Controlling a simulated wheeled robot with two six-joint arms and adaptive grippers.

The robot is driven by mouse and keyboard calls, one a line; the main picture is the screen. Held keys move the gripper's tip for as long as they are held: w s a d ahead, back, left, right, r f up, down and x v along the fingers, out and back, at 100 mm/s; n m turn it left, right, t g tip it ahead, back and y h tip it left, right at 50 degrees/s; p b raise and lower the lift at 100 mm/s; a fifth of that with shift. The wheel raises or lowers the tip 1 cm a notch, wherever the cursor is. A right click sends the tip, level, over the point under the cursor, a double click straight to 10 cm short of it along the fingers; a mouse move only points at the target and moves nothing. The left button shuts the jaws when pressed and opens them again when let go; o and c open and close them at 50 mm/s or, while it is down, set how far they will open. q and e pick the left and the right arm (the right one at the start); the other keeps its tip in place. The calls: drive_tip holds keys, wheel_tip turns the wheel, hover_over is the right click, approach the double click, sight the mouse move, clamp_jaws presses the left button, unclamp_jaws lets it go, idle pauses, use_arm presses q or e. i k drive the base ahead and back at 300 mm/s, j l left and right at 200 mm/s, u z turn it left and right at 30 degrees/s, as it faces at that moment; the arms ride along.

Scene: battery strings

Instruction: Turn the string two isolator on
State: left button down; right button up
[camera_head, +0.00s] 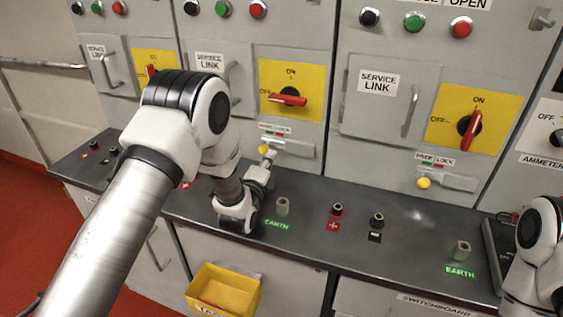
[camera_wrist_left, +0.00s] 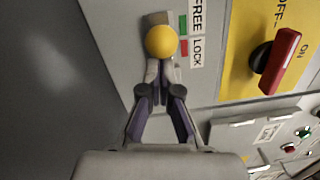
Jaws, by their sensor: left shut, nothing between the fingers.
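The middle isolator (camera_head: 288,97) is a red handle on a yellow plate; it lies level, its end toward OFF. It also shows in the left wrist view (camera_wrist_left: 277,60). No string number is readable. Below it is a yellow knob (camera_head: 263,149) under a FREE/LOCK label; in the left wrist view the knob (camera_wrist_left: 161,41) sits beside the green and red marks. My left gripper (camera_head: 268,160) is shut and empty, its fingertips (camera_wrist_left: 160,72) right at the knob; contact cannot be told. My right gripper is not in view, only part of that arm at the right edge.
The right isolator (camera_head: 470,128) stands upright at ON, with its own yellow knob (camera_head: 424,183) below. The left isolator (camera_head: 151,71) is partly behind my left arm. Terminals and EARTH posts (camera_head: 282,206) stand on the dark ledge (camera_head: 400,225). A yellow bin (camera_head: 226,288) hangs below.

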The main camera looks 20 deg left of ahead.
sight(290, 96)
drive_tip(key=k, duration=0.85)
